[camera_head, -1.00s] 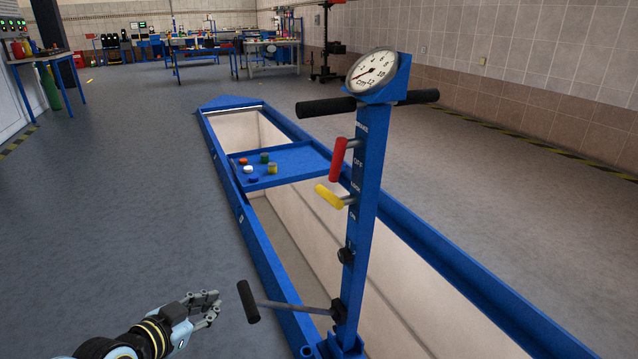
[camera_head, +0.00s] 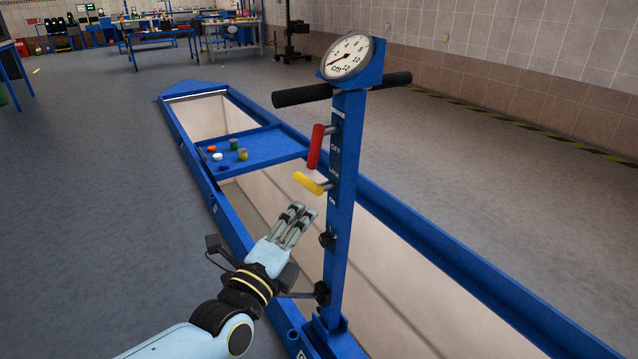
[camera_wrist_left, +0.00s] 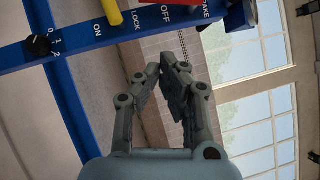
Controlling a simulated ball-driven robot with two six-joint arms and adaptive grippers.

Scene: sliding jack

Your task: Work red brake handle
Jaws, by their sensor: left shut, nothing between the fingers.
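The red brake handle (camera_head: 316,147) sticks out from the upper left side of the blue jack post (camera_head: 341,205) and stands nearly upright. The yellow lock handle (camera_head: 308,183) is just below it, slanted. My left gripper (camera_head: 299,213) is shut and empty, below the yellow handle and left of the post, apart from both as far as I can tell. In the left wrist view my left gripper (camera_wrist_left: 166,72) points past the post, with the yellow handle (camera_wrist_left: 114,12) and a bit of the red handle (camera_wrist_left: 160,1) at the top edge. My right gripper is not in view.
A round gauge (camera_head: 348,55) and a black crossbar (camera_head: 302,95) top the post. A blue-framed pit (camera_head: 402,236) runs around it, with a blue tray (camera_head: 282,146) holding several small coloured pieces. A lower pedal rod is partly hidden behind my left arm. Open floor lies left.

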